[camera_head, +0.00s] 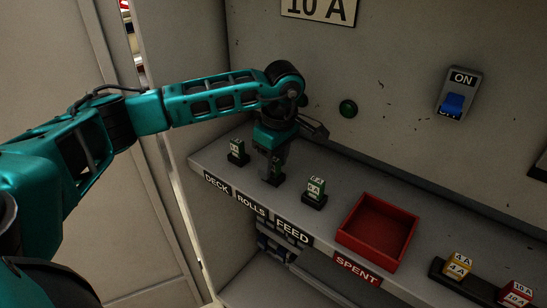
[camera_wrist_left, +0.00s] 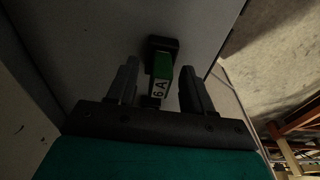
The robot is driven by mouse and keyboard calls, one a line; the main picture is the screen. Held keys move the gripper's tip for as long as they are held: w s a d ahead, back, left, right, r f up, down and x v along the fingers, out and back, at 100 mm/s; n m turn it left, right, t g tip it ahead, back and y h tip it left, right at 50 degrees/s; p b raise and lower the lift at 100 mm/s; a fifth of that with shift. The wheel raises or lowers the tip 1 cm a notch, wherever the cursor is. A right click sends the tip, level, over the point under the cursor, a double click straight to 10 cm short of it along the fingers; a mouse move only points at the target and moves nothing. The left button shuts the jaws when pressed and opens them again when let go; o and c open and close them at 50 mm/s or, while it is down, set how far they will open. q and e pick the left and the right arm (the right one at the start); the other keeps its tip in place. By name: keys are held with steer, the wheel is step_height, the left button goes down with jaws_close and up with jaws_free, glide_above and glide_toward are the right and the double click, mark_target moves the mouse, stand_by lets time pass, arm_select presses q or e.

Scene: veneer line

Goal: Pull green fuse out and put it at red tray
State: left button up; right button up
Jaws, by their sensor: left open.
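My left gripper (camera_head: 273,178) points down at the shelf over the ROLLS position, hiding what stands there in the head view. In the left wrist view, a green fuse (camera_wrist_left: 163,72) marked 6 A in a dark holder (camera_wrist_left: 162,43) lies between the two open fingers (camera_wrist_left: 157,88), with gaps at its sides. Two other green fuses stand in dark holders: one above the DECK label (camera_head: 237,147) and one above the FEED label (camera_head: 316,185). The red tray (camera_head: 374,228), labelled SPENT, is empty on the shelf to the right. My right gripper is not seen.
Right of the tray, a dark rack (camera_head: 465,282) holds a yellow 4 A fuse (camera_head: 458,264) and a red 10 A fuse (camera_head: 517,293). The shelf between FEED and the tray is clear.

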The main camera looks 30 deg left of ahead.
arm_select(q)
jaws_close()
steer(key=shift+r, duration=0.1)
steer(key=shift+r, duration=0.1)
steer(key=shift+r+p, duration=0.85)
steer(key=shift+r, duration=0.2)
steer(key=shift+r+p, duration=0.45)
steer(key=shift+r, duration=0.65)
